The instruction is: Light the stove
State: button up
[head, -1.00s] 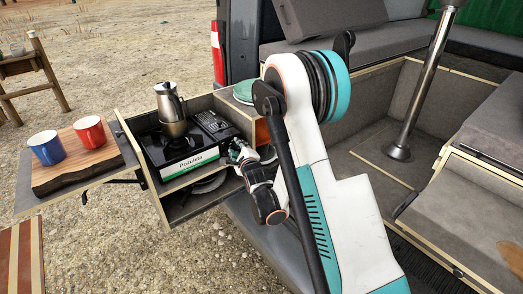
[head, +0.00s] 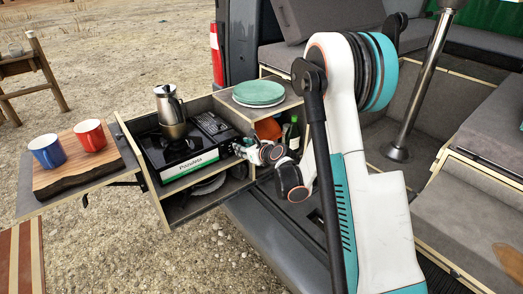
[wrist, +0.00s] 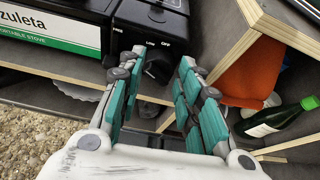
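The black portable stove (head: 178,148) sits in the pulled-out drawer, with a steel moka pot (head: 171,112) standing on it. In the wrist view the stove's front panel (wrist: 118,12) shows marks including LOW and OFF. Its dark control knob (wrist: 157,70) lies between the fingers of my gripper (wrist: 162,57). The fingers are spread, one on each side of the knob; whether either touches it I cannot tell. In the head view my gripper (head: 241,149) is at the stove's right front corner. No flame is visible; the burner is mostly hidden under the pot.
Green plates (head: 259,93) lie on the shelf right of the stove. Below are an orange item (wrist: 248,75) and a green bottle (wrist: 280,118), close to my gripper's right. A blue mug (head: 46,151) and a red mug (head: 90,135) stand on a wooden board (head: 78,170) at left.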

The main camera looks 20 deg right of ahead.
jog(key=p+v, duration=0.3)
jog(key=v, duration=0.9)
jog(key=shift+s, duration=0.15)
